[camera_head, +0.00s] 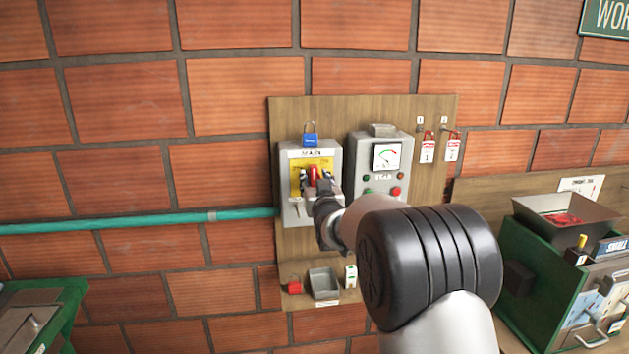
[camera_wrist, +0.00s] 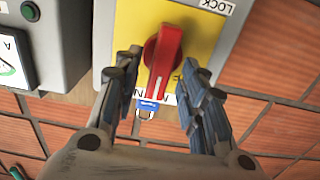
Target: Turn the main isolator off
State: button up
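The main isolator (camera_head: 296,213) is a grey box on a wooden board, with the word MAIN at its top. Its yellow plate (camera_wrist: 207,34) carries a red rotary handle (camera_wrist: 163,56), which also shows in the head view (camera_head: 313,173). The handle stands nearly upright in the head view, with a slight tilt in the wrist view. My gripper (camera_wrist: 163,72) is open at the isolator's front. Its two fingers lie on either side of the handle, with gaps visible between them and it. My wrist hides the isolator's lower right part in the head view.
A blue padlock (camera_head: 310,140) sits atop the isolator. A grey panel with a gauge (camera_head: 387,156) stands close on its right. Red-and-white tags (camera_head: 428,151) hang farther right. A small grey tray (camera_head: 323,284) is below. A teal pipe (camera_head: 140,222) enters from the left.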

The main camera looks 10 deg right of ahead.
jog(key=shift+w, duration=0.5)
jog(key=shift+c, duration=0.5)
grip_shut()
